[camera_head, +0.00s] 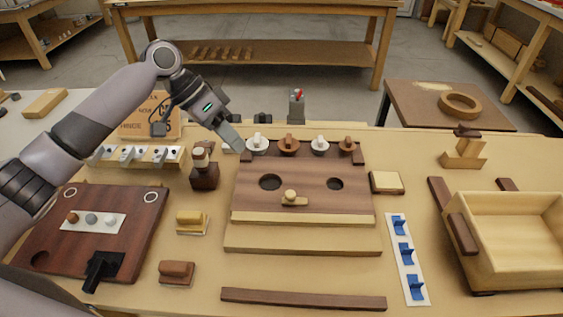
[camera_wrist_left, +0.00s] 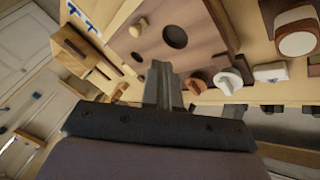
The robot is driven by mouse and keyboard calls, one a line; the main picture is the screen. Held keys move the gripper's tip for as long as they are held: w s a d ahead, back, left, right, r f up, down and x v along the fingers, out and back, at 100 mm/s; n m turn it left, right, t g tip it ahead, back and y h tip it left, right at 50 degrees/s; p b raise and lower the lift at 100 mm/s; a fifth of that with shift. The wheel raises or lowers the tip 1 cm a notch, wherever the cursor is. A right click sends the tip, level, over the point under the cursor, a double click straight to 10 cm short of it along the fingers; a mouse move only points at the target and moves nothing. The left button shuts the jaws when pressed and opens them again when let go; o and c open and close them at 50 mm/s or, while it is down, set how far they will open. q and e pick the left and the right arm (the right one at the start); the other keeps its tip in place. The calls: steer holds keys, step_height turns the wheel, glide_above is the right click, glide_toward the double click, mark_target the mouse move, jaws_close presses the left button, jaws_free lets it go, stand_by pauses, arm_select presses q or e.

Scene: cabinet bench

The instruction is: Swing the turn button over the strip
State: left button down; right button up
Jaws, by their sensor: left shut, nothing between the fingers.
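The small light-wood turn button (camera_head: 293,198) lies lengthwise left to right on the brown board (camera_head: 305,170), between and in front of its two round holes. The pale wood strip (camera_head: 303,219) runs along the board's front edge, just in front of the button. They look apart, with the button beside the strip, not across it. In the left wrist view, the turn button (camera_wrist_left: 138,27) shows small near the top. My left gripper (camera_head: 238,147) is shut and empty above the board's back left corner, well behind the button. Its fingers show in the left wrist view (camera_wrist_left: 165,80). My right gripper is out of view.
White and brown knobs (camera_head: 289,145) line the board's back edge, close to my left gripper. A dark wooden block (camera_head: 204,175) stands left of the board. A pale open crate (camera_head: 510,235) sits at right. A loose dark bar (camera_head: 303,299) lies in front.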

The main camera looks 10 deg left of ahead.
arm_select(q)
steer(key=shift+w, duration=0.4)
steer(key=shift+s+r, duration=0.1)
glide_toward(295, 198)
steer(key=w+f, duration=0.1)
steer(key=w+a+f, duration=0.1)
steer(key=f, duration=0.1)
steer(key=w+a+f, duration=0.1)
steer(key=w, duration=0.1)
steer(key=shift+a+f, duration=0.15)
steer(key=shift+f, duration=0.2)
steer(key=shift+s+d+f+p, duration=0.1)
steer(key=shift+s+d+p, duration=0.2)
steer(key=shift+d, duration=0.25)
steer(key=shift+s+d+f+p, duration=0.1)
steer(key=shift+s+d+p, duration=0.2)
steer(key=shift+d, duration=0.2)
steer(key=shift+s+d+f, duration=0.2)
steer(key=shift+s+d, duration=0.2)
steer(key=shift+d, duration=0.25)
